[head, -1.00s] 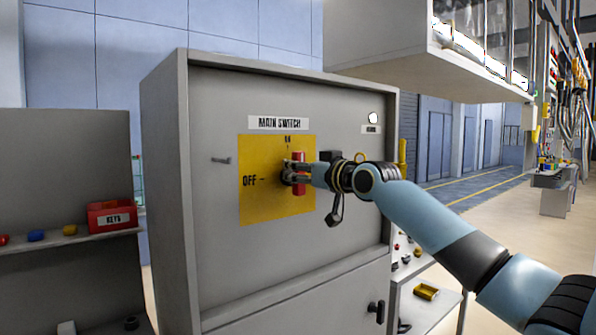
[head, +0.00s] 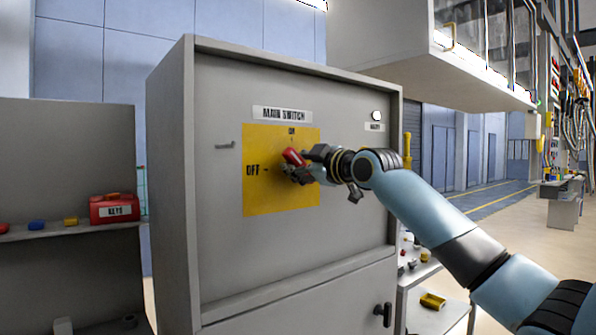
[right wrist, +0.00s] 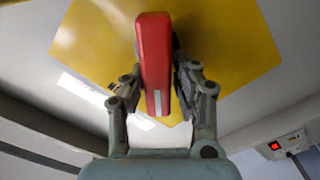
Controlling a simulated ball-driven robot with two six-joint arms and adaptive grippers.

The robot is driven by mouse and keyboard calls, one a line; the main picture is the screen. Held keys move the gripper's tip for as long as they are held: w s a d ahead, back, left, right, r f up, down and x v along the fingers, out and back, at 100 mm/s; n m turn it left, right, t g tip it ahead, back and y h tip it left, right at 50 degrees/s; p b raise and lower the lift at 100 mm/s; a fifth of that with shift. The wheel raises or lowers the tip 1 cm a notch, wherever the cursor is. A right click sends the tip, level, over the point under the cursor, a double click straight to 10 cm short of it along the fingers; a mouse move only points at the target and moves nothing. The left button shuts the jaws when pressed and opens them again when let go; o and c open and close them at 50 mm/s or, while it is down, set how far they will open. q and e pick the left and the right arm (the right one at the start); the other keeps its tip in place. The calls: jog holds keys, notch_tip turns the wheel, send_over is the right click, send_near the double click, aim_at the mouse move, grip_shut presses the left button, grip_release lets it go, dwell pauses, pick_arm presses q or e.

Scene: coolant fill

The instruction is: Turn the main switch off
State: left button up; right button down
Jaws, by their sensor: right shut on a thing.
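The main switch has a red handle (head: 292,157) on a yellow plate (head: 262,195) on the grey cabinet's front. The plate is marked ON at the top and OFF at the left. In the head view the handle is tilted, its upper end leaning left between the two marks. My right gripper (head: 298,168) is shut on the handle. In the right wrist view the red handle (right wrist: 155,60) stands between the two fingers of the right gripper (right wrist: 158,82). The switch's hub is mostly hidden by the fingers. My left gripper is out of view.
A MAIN SWITCH label (head: 282,114) is above the plate, and a pale lamp (head: 376,115) is at the upper right. A small peg (head: 225,145) sticks out left of the plate. A red KEYS box (head: 114,209) stands on the left shelf. A white cabinet overhangs at upper right.

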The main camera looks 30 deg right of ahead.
jog(key=n+b, duration=0.1)
jog(key=n, duration=0.3)
jog(key=shift+a+f+n+b, duration=0.1)
jog(key=shift+a+n+b, duration=0.05)
jog(key=shift+n+b, duration=0.2)
jog(key=shift+f+n+b, duration=0.15)
jog(key=shift+n+b, duration=0.15)
jog(key=shift+n, duration=0.7)
jog(key=shift+f+n+b, duration=0.1)
jog(key=shift+n+b, duration=0.2)
jog(key=shift+n, duration=0.65)
jog(key=c, duration=1.1)
grip_release()
jog(key=shift+f, duration=0.15)
jog(key=shift+f, duration=0.1)
jog(key=shift+s+d, duration=0.2)
jog(key=shift+s, duration=2.85)
jog(key=shift+s+d, duration=0.2)
jog(key=shift+s, duration=2.8)
